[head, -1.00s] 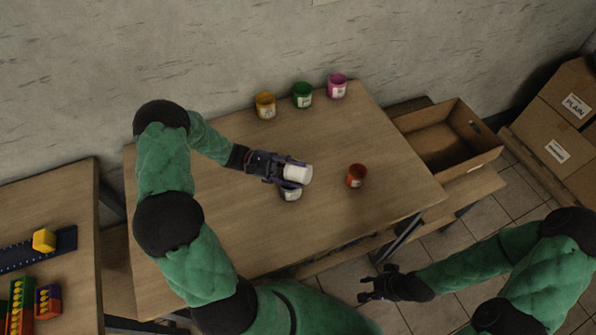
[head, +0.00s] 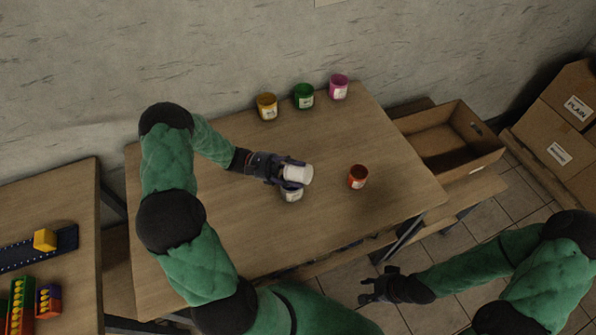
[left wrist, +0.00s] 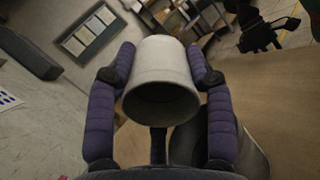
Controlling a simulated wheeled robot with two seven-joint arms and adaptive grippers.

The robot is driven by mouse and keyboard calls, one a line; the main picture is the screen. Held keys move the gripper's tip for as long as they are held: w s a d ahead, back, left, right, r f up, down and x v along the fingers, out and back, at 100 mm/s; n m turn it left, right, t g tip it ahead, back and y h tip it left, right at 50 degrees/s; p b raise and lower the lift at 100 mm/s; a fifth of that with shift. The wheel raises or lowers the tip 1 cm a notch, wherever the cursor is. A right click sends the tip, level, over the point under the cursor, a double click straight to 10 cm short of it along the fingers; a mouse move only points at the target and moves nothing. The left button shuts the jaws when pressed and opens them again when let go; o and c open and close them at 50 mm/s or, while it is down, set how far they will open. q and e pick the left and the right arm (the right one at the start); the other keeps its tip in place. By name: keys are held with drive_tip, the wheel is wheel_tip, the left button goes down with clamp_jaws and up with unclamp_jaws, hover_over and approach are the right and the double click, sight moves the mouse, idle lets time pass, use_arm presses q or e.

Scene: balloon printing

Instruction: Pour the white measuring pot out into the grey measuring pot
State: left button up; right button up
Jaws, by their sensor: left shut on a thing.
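My left gripper (head: 294,173) is shut on the white measuring pot (head: 299,174), with a finger on each side of it. The pot is tipped far over above the table. In the left wrist view the white pot (left wrist: 162,68) shows its dark open mouth, facing down the picture. The grey measuring pot (head: 292,195) stands on the table right below, partly hidden by the white pot and the gripper. It also shows in part in the left wrist view (left wrist: 250,150), behind a finger. No poured stuff is visible. My right gripper (head: 376,287) is open and empty, off the table's front edge.
An orange-red pot (head: 357,177) stands to the right on the table (head: 225,215). Yellow (head: 267,107), green (head: 304,96) and pink (head: 339,87) pots line the back edge. An open cardboard box (head: 450,148) is beyond the right edge. The table's left part is clear.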

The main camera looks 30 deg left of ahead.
use_arm(q)
drive_tip(key=shift+a+h, duration=0.2)
drive_tip(key=shift+h, duration=0.4)
idle(0.3)
drive_tip(key=shift+r, duration=0.1)
idle(2.1)
drive_tip(key=shift+d+r+y+p, duration=0.1)
drive_tip(key=shift+d+y+p, duration=0.1)
drive_tip(key=shift+y+p, duration=0.6)
drive_tip(key=shift+d+f+y+p, duration=0.2)
drive_tip(key=shift+y+p, duration=0.2)
drive_tip(key=shift+p, duration=0.1)
drive_tip(key=shift+f, duration=0.2)
